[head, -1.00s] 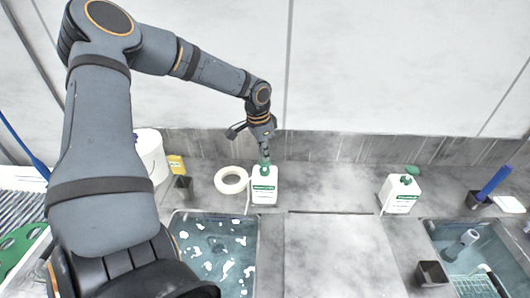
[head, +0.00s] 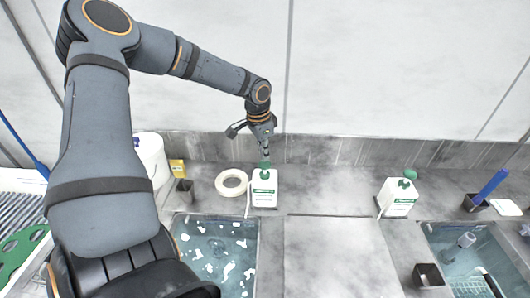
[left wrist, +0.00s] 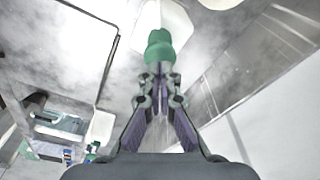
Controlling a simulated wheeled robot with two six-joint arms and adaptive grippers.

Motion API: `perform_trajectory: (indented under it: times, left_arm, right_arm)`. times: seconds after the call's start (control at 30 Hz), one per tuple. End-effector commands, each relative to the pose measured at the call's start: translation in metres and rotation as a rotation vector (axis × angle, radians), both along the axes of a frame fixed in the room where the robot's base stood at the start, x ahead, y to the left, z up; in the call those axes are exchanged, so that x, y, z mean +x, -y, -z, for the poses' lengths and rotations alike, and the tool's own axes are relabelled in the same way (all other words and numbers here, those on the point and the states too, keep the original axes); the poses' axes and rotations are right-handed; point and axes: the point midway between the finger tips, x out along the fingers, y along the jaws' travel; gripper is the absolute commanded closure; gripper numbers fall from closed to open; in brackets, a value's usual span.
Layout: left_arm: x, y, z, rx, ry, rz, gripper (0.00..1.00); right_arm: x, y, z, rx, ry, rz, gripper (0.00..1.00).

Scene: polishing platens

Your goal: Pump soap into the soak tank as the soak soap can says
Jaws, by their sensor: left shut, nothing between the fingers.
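A white soap can (head: 264,198) with a green label and green pump head (head: 264,174) stands behind the left tank (head: 259,250), its thin white tube hanging toward that tank. This tank holds water with white foam patches. My left gripper (head: 265,159) is shut and empty, fingertips right at the top of the pump head. In the left wrist view the green pump head (left wrist: 159,46) is just beyond the fingertips (left wrist: 158,70); contact cannot be told for sure. A second similar can (head: 397,205) stands by the right tank (head: 428,236). Label text is too small to read. My right gripper is out of view.
A tape-like white ring (head: 231,182) lies left of the first can. A dark cup (head: 184,192), a yellow box (head: 177,168) and a white bucket (head: 152,160) stand further left. A dark box (head: 429,276) sits beside the right tank. The counter between the tanks is clear.

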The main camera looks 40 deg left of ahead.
Motion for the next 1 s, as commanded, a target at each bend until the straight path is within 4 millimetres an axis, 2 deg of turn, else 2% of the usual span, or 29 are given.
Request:
perform_trajectory:
  times: [1.0]
  left_arm:
    - [-0.001, 0.0, 0.033, 0.0, -0.002, 0.0, 1.0]
  right_arm:
    - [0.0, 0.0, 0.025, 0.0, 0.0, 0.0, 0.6]
